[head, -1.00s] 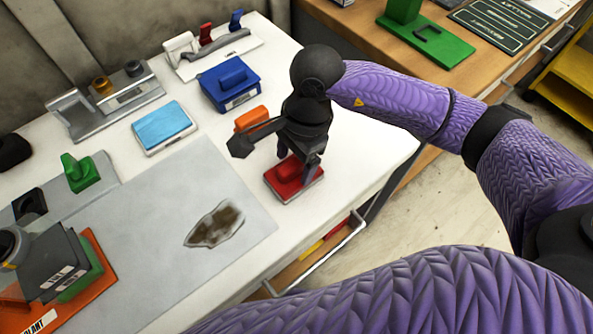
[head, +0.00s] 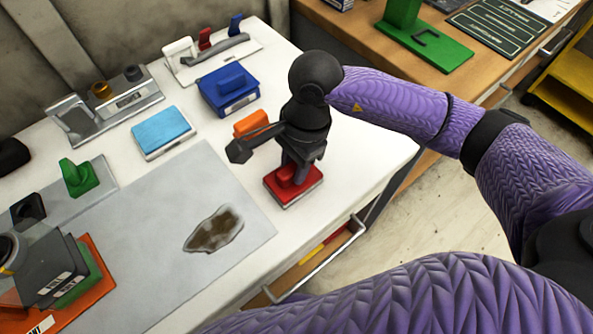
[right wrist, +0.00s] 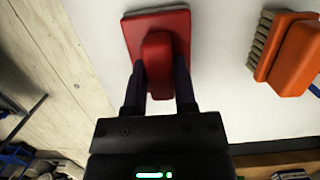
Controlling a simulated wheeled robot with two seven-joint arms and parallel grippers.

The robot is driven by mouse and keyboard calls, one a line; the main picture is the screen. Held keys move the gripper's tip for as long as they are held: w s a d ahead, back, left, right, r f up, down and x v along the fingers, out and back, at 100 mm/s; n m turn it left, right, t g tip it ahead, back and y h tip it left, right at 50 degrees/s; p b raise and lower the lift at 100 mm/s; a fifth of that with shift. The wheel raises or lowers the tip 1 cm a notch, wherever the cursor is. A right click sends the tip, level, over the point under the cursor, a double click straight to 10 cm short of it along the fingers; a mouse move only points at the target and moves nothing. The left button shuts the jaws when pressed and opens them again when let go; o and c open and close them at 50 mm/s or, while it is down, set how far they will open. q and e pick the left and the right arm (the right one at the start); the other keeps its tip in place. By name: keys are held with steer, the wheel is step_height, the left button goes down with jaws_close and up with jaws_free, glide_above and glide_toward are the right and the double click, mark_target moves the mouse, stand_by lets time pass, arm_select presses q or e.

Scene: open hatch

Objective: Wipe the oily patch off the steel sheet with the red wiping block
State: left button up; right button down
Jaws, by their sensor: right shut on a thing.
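The red wiping block (head: 294,187) stands on the white tabletop, just right of the steel sheet. My right gripper (head: 297,172) is above it with its fingers shut on the block's raised red handle. In the right wrist view the two dark fingers (right wrist: 160,82) lie on either side of the red block's handle (right wrist: 157,62). The steel sheet (head: 160,215) lies flat on the table, and the brown oily patch (head: 215,229) is near its right corner, left of and nearer than the block. My left gripper is not seen.
An orange brush (head: 250,124) lies close behind the right gripper; it also shows in the right wrist view (right wrist: 290,55). A blue block (head: 229,88) and a light blue sponge (head: 162,131) stand farther back. A green-handled piece (head: 78,176) and dark boxes (head: 62,262) stand at left.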

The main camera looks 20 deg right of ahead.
mark_target(294, 166)
steer(key=shift+r, duration=0.45)
step_height(294, 166, up, 5)
steer(key=p, duration=0.3)
steer(key=shift+f, duration=0.1)
steer(key=shift+r+p, duration=0.2)
steer(key=shift+p, duration=0.15)
steer(key=shift+f, duration=0.1)
